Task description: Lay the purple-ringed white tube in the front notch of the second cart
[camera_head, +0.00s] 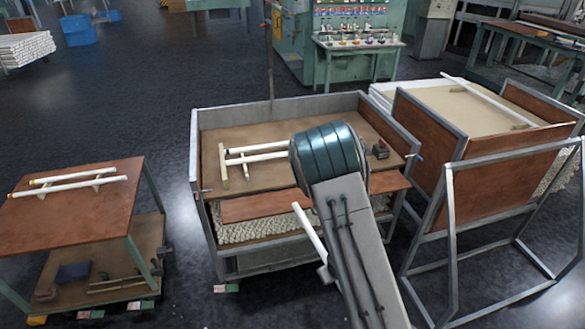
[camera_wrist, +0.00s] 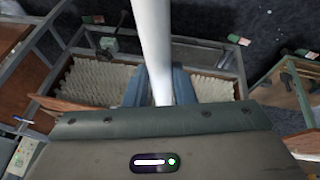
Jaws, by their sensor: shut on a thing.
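My gripper (camera_wrist: 155,88) is shut on a white tube (camera_wrist: 152,35), which runs up out of the wrist view between the blue fingers. In the head view the tube (camera_head: 309,231) slants in front of the middle cart (camera_head: 196,150), left of my arm. Its lower end and most of my gripper are hidden there. No purple ring shows on it. The middle cart has a wooden notched support (camera_head: 223,166) with white tubes (camera_head: 257,158) lying across; my arm covers their right ends. I cannot tell which cart is the second.
The left cart (camera_head: 100,205) bears two white tubes (camera_head: 70,185) on small supports. The right cart (camera_head: 430,130) has one long tube (camera_head: 488,102) across its top. A small dark red object (camera_head: 380,150) sits on the middle cart. Dark floor separates the left and middle carts.

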